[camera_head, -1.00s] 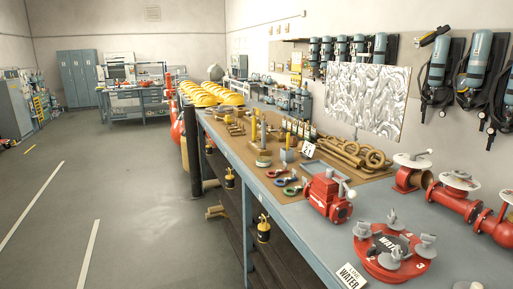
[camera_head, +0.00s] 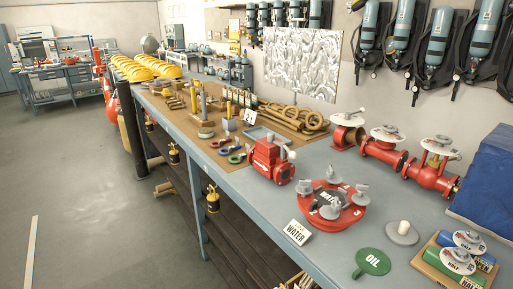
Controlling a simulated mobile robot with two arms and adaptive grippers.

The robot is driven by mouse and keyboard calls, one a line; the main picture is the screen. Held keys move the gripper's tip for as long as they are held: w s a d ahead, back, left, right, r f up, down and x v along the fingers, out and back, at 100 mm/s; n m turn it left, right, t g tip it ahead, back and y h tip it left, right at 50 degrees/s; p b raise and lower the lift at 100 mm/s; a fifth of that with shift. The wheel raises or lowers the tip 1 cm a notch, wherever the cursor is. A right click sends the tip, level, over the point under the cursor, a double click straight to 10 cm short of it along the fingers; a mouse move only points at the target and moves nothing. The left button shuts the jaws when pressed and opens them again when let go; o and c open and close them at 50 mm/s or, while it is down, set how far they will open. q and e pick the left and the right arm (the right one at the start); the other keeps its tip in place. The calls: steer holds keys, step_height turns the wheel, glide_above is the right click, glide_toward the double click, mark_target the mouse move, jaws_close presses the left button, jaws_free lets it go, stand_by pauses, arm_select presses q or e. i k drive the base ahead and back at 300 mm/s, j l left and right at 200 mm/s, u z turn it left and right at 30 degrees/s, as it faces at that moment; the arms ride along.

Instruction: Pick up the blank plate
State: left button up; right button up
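A plain grey round plate (camera_head: 402,233) with a pale upright knob lies on the workbench (camera_head: 330,252) at the right; I see no lettering on it, and it looks like the blank plate. To its left is a red round flange (camera_head: 332,205) with grey wing nuts and a dark lettered centre. Below it lies a green paddle-shaped plate (camera_head: 373,262) marked OIL. Neither of my grippers is in view.
A white WATER card (camera_head: 297,232) stands by the bench's front edge. Red valves (camera_head: 405,160) line the back. The floor at left is clear.

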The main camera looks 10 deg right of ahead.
mark_target(401, 233)
steer(key=z, duration=1.55)
steer(key=j+u, duration=0.15)
steer(key=j, duration=0.55)
steer(key=j+u, duration=0.2)
steer(key=j, duration=0.5)
steer(key=i, duration=0.05)
